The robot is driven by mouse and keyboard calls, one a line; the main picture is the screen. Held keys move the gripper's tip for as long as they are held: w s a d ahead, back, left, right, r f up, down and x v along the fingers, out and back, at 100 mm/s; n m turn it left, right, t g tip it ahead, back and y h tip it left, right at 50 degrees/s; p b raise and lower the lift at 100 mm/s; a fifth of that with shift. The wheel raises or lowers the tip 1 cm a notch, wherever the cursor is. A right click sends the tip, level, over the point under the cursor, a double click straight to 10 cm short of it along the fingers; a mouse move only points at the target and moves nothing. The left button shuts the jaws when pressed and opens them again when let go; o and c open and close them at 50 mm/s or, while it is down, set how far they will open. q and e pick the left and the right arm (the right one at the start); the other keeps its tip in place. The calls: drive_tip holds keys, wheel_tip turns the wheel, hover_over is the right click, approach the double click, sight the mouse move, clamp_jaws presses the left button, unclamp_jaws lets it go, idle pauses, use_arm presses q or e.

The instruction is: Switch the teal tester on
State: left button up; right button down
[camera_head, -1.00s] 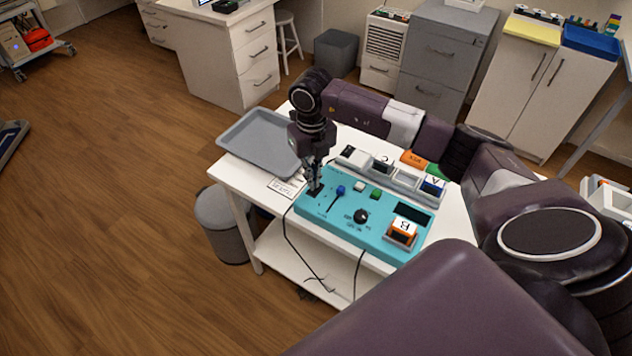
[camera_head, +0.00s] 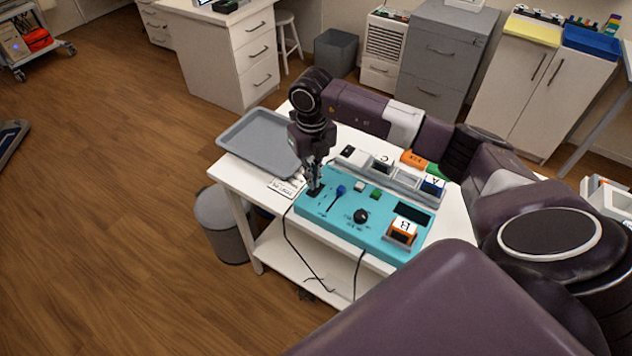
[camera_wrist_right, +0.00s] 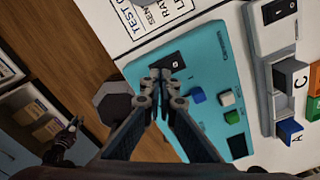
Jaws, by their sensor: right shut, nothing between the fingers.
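The teal tester (camera_head: 346,226) lies on the white table. A black rocker switch (camera_wrist_right: 177,61) sits in its corner, partly hidden by my fingers. My right gripper (camera_head: 314,188) points down at this switch. In the right wrist view its closed fingertips (camera_wrist_right: 160,75) are empty and overlap the switch's edge; I cannot tell whether they touch it. The tester also carries a blue-knobbed lever (camera_head: 340,190), a green button (camera_head: 375,194), a black dial (camera_head: 360,216) and a dark display (camera_head: 411,212).
A grey tray (camera_head: 262,139) lies left of the gripper, with a printed card (camera_head: 284,189) nearby. A grey rack (camera_head: 395,178) with lettered blocks stands behind the tester. Black cables hang from the front edge.

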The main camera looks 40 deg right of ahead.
drive_tip(key=shift+f+b, duration=0.85)
drive_tip(key=shift+f, duration=0.3)
idle(0.4)
drive_tip(key=shift+r, duration=0.2)
drive_tip(key=shift+r+p, duration=0.55)
drive_tip(key=shift+p, duration=0.05)
drive_tip(key=shift+r+p, duration=1.75)
drive_tip(key=shift+r, duration=1.1)
drive_tip(key=shift+f, duration=0.1)
